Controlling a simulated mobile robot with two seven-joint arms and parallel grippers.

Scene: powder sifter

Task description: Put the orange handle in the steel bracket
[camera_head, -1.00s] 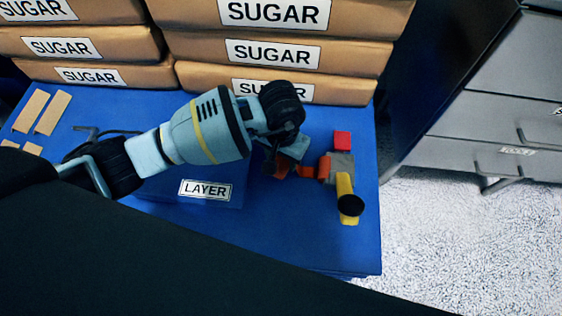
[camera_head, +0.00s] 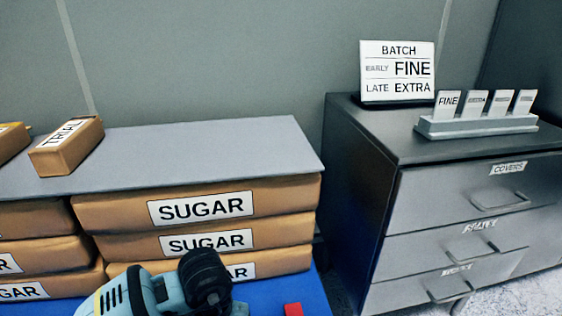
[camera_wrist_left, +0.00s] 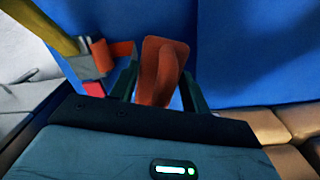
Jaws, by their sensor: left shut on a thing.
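In the left wrist view my left gripper (camera_wrist_left: 160,82) is shut on the orange handle (camera_wrist_left: 160,62), a reddish-orange piece with a broad flat face standing between the fingers. Left of it is a grey block (camera_wrist_left: 101,56), seemingly the steel bracket, with a smaller orange piece (camera_wrist_left: 123,48) beside it; I cannot tell if they are joined. The held handle is apart from the block. In the head view only my left wrist shows at the bottom edge; fingers, handle and bracket are out of frame. My right gripper is not in view.
A yellow bar (camera_wrist_left: 50,27) and a red block (camera_wrist_left: 93,88) lie near the grey block. The blue tabletop (camera_wrist_left: 255,60) is clear right of the handle. A drawer cabinet (camera_head: 425,215) carries a batch sign (camera_head: 398,72) and card rack (camera_head: 480,124).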

